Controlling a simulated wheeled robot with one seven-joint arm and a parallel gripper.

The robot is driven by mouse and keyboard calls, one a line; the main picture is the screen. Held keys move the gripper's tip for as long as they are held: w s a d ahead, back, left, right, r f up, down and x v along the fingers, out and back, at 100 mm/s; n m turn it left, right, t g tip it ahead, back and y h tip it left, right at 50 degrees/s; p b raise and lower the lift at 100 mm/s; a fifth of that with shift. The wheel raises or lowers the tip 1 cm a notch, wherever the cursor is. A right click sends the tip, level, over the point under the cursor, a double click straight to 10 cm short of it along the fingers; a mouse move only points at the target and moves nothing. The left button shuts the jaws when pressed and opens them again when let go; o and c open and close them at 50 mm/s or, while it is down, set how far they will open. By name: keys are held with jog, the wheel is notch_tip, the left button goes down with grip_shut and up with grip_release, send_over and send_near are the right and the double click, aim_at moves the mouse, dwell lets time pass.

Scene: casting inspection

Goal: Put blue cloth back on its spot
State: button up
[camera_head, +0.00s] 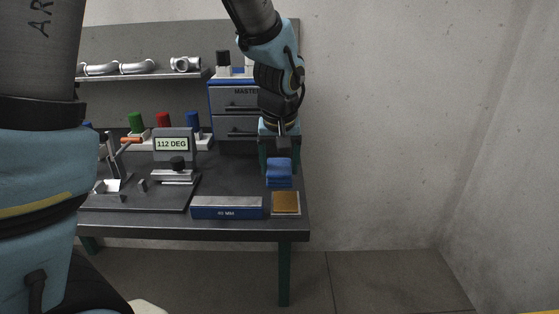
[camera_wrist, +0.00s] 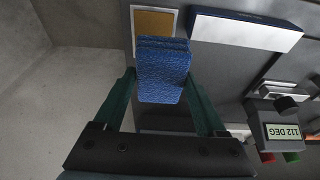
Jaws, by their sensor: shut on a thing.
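The blue cloth (camera_head: 279,172) is a folded, layered pad. My gripper (camera_head: 281,150) is shut on it and holds it above the right part of the dark workbench. In the wrist view the cloth (camera_wrist: 163,70) sits between the two green fingers. A tan square with a pale border (camera_head: 286,203) lies at the bench's front right corner, just in front of and below the cloth in the head view. In the wrist view the tan square (camera_wrist: 153,22) shows beyond the cloth, whose edge covers a little of it. I cannot tell the cloth's exact height.
A blue and silver block (camera_head: 227,208) lies left of the tan square. A gauge reading "112 DEG" (camera_head: 172,145) stands on a dark plate farther left. Red, green and blue cylinders stand behind it. A grey drawer cabinet (camera_head: 234,127) stands at the back. The bench's right edge is close.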

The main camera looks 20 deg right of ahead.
jog(key=w+d+p, duration=0.1)
jog(key=w, duration=0.2)
jog(key=w+d+f+p, duration=0.1)
jog(key=w+d, duration=0.1)
jog(key=w, duration=0.2)
jog(key=w+d+f+p, duration=0.1)
jog(key=w+d, duration=0.1)
jog(key=w, duration=0.1)
jog(key=shift+w+f+p, duration=0.2)
jog(key=shift+w+p, duration=0.1)
jog(key=shift+w, duration=0.05)
notch_tip(320, 180, down, 4)
jog(key=shift+r+p, duration=0.1)
jog(key=shift+p, duration=0.45)
jog(key=shift+w+p, duration=0.15)
jog(key=shift+p, duration=0.25)
jog(key=shift+f, duration=0.2)
jog(key=shift+f+b, duration=0.5)
jog(key=shift+f, duration=0.05)
jog(key=o, duration=1.4)
